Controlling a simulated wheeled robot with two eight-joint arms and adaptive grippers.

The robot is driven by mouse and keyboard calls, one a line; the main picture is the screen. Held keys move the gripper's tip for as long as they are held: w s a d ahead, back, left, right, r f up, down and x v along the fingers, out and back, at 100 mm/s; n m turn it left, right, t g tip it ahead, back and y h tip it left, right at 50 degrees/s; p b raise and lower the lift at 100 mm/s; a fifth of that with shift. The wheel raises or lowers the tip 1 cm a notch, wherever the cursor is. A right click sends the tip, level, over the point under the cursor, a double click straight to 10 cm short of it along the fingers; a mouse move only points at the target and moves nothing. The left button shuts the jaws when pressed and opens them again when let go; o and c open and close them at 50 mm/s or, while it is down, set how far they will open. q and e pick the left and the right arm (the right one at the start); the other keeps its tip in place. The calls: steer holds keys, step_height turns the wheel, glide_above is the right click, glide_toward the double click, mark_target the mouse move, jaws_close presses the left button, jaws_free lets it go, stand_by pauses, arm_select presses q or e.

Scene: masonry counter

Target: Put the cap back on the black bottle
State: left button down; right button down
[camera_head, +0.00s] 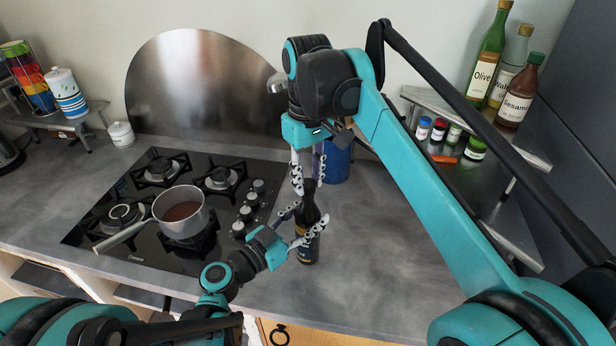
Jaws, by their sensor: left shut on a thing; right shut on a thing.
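The black bottle (307,250) stands upright on the counter, right of the stove. My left gripper (305,226) is shut on the bottle, with its fingers on either side of the body. My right gripper (309,184) points down from above, directly over the bottle. It is shut on a small dark thing at the bottle's top, which appears to be the cap. The fingers partly hide it, and I cannot tell whether it touches the neck.
A saucepan (181,212) with brown liquid sits on the gas stove (130,250) to the left. A blue container (336,163) stands behind the bottle. A metal corner shelf (522,156) with bottles and jars is at right. The counter right of the bottle is clear.

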steer(key=m, duration=1.4)
steer(key=shift+m, duration=0.4)
steer(key=m, duration=0.3)
steer(key=shift+m, duration=0.4)
steer(key=c, duration=1.1)
jaws_free()
steer(key=shift+c, duration=0.2)
step_height(320, 180, up, 12)
